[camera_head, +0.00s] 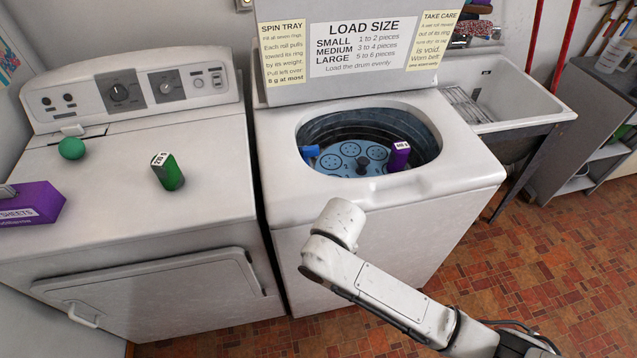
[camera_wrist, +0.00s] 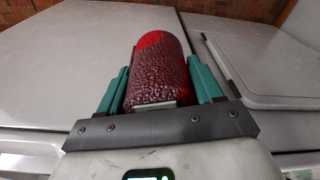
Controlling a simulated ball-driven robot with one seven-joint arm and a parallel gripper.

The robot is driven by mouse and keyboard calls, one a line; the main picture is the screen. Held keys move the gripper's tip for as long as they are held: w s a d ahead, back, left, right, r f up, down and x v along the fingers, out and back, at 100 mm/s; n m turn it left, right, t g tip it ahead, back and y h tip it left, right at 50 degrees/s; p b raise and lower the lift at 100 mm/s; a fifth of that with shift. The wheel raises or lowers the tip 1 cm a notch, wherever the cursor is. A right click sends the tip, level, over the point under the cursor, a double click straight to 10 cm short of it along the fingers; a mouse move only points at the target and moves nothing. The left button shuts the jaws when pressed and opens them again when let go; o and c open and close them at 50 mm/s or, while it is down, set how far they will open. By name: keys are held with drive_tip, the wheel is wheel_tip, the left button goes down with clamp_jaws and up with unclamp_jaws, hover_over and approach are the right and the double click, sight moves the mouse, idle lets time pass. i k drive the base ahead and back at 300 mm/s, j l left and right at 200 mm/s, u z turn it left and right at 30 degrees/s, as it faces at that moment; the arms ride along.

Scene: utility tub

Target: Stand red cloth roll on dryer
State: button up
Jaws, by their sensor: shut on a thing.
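My gripper (camera_wrist: 158,70) shows in the wrist view. Its teal fingers are shut on the sides of the red cloth roll (camera_wrist: 157,82), a dark red, rough-textured cylinder with a brighter red end pointing away from the wrist. In the head view my arm reaches up in front of the washer, but the gripper and the red roll do not show there. The dryer (camera_head: 110,185) is the white machine at left, with a flat top. A green roll (camera_head: 168,173) stands upright on its top, toward the right.
A green ball (camera_head: 71,148) and a purple sheets box (camera_head: 32,204) sit on the dryer's left side. The washer (camera_head: 470,170) stands open, with a purple roll (camera_head: 398,156) and a blue roll (camera_head: 310,152) inside. A sink (camera_head: 540,100) is beyond. The dryer's front middle top is clear.

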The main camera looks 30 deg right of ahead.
sight(122, 194)
drive_tip(key=i+l+u, duration=0.15)
drive_tip(key=u, duration=0.9)
drive_tip(key=i+l+u, duration=0.25)
drive_tip(key=l, duration=0.25)
drive_tip(key=l+u, duration=0.25)
drive_tip(key=l, duration=0.25)
drive_tip(key=l+u, duration=0.25)
drive_tip(key=l, duration=0.3)
